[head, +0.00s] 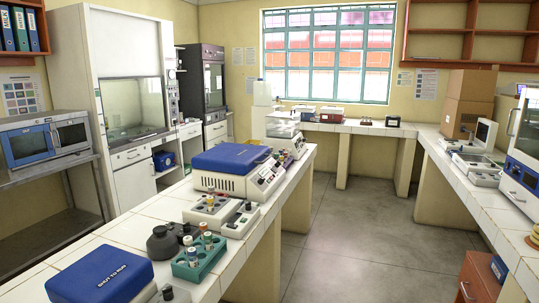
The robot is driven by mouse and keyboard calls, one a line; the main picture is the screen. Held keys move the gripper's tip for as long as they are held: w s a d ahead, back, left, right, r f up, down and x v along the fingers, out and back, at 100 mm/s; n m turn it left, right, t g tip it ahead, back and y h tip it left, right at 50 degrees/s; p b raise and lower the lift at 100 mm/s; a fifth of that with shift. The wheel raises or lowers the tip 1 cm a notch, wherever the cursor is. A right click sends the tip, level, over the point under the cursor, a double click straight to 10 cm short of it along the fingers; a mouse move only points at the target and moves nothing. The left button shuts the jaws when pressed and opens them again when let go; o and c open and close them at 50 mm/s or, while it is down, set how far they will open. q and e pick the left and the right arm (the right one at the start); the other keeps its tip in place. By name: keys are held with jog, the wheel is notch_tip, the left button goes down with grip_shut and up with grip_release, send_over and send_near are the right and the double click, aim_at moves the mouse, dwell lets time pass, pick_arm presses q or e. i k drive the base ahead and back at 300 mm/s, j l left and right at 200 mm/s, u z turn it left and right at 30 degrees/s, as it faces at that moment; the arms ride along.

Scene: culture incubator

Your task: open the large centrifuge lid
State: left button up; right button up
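A wide white centrifuge (227,184) with a blue lid (231,158) stands on the middle white-tiled bench. Its lid is down, and its sloped control panel (267,176) with a few dark knobs is on its right side. A second blue lid (100,273) marked "SHUT TO RUN" is at the lower left, close to the camera. Neither of my grippers is in view.
A lidded clear-topped device (283,126) stands behind the centrifuge. The grey floor (345,228) right of the bench is clear.

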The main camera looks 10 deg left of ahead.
aim_at(226, 157)
jog(key=i+l+u, duration=0.35)
jog(key=i+l, duration=0.4)
jog(key=i, duration=0.2)
jog(key=i+l+u, duration=0.3)
jog(key=i+l, duration=0.55)
jog(key=l, duration=0.2)
